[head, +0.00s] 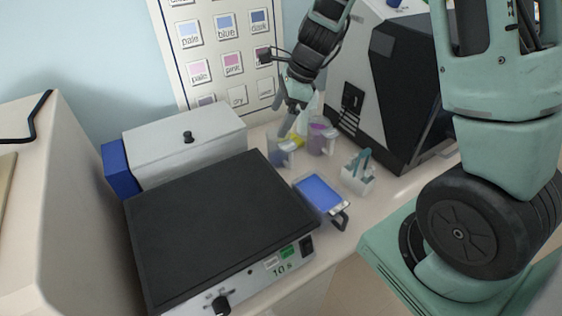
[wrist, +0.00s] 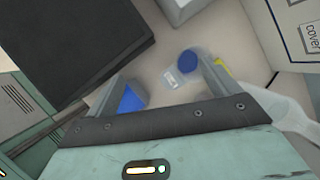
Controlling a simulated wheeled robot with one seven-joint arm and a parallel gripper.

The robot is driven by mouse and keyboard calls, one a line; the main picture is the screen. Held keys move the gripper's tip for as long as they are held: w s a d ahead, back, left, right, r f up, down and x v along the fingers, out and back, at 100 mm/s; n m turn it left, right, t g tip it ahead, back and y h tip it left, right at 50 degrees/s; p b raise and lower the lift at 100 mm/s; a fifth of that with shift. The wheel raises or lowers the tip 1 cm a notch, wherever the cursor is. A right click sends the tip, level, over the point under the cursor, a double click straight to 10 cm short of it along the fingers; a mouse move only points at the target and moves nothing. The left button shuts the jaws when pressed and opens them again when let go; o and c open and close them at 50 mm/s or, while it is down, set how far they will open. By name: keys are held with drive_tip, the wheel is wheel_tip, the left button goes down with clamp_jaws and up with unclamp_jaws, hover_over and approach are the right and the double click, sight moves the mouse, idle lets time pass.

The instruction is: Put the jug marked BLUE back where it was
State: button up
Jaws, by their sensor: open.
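A small clear jug with blue liquid (wrist: 188,63) shows in the wrist view between my open fingers, nearer the right one. A pale label (wrist: 174,78) is on its side, too small to read. In the head view the bluish jug (head: 280,153) stands on the counter just below my gripper (head: 292,108). My gripper points down there, open and empty; in the wrist view its fingers (wrist: 163,82) are spread wide. I cannot tell whether a finger touches the jug. A jug with purple liquid (head: 320,141) stands to its right. Something yellow (head: 297,138) is partly hidden between them.
A black-topped device (head: 210,225) and white lidded box (head: 185,145) fill the left. A dark machine (head: 400,90) stands right, a colour chart (head: 222,55) behind.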

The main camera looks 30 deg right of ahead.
drive_tip(key=s+a+r+n+g, duration=0.2)
drive_tip(key=s+a+r+n, duration=0.2)
drive_tip(key=s+a+n, duration=0.65)
drive_tip(key=s+a+r+n+h, duration=0.1)
drive_tip(key=s+a+n, duration=0.3)
drive_tip(key=s+n, duration=0.4)
drive_tip(key=s+a+r+n+h, duration=0.1)
drive_tip(key=s+a+n+h, duration=0.1)
drive_tip(key=s+n, duration=0.6)
drive_tip(key=a+n, duration=0.1)
drive_tip(key=n, duration=0.3)
drive_tip(key=shift+a+r, duration=0.25)
drive_tip(key=shift+a, duration=0.1)
drive_tip(key=shift+s+f, duration=0.1)
